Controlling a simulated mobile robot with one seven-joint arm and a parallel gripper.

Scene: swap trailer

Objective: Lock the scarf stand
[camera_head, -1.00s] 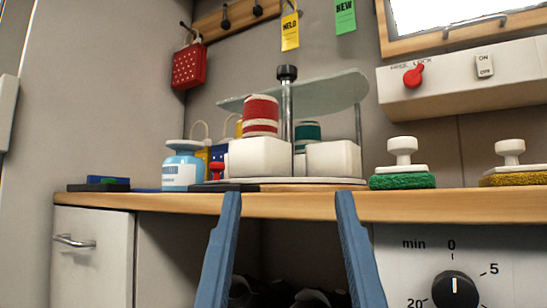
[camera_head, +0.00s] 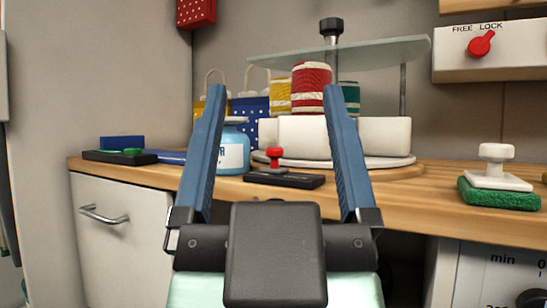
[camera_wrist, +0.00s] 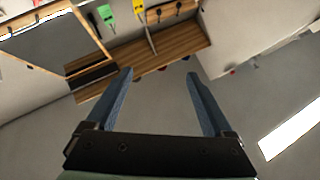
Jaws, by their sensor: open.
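The scarf stand has a pale round base (camera_head: 400,162), white blocks, a metal post and a glass top (camera_head: 390,52). Red (camera_head: 312,88), yellow (camera_head: 280,97) and green (camera_head: 350,97) rolls stand on it. A red knob (camera_head: 481,43) sits on a white wall box (camera_head: 500,63) marked FREE and LOCK, at the upper right. The knob's narrow end points up and right, on the LOCK side. My gripper (camera_head: 275,88) is open and empty, in front of the stand and left of the knob. It also shows in the wrist view (camera_wrist: 159,74), with nothing between the fingers.
A wooden counter (camera_head: 440,215) bears a black plate with a red peg (camera_head: 273,155), a blue jar (camera_head: 233,150), gift bags and a green-based brush (camera_head: 497,185). A white drawer (camera_head: 120,235) is at left. The wrist view shows a wooden hook rail (camera_wrist: 150,50).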

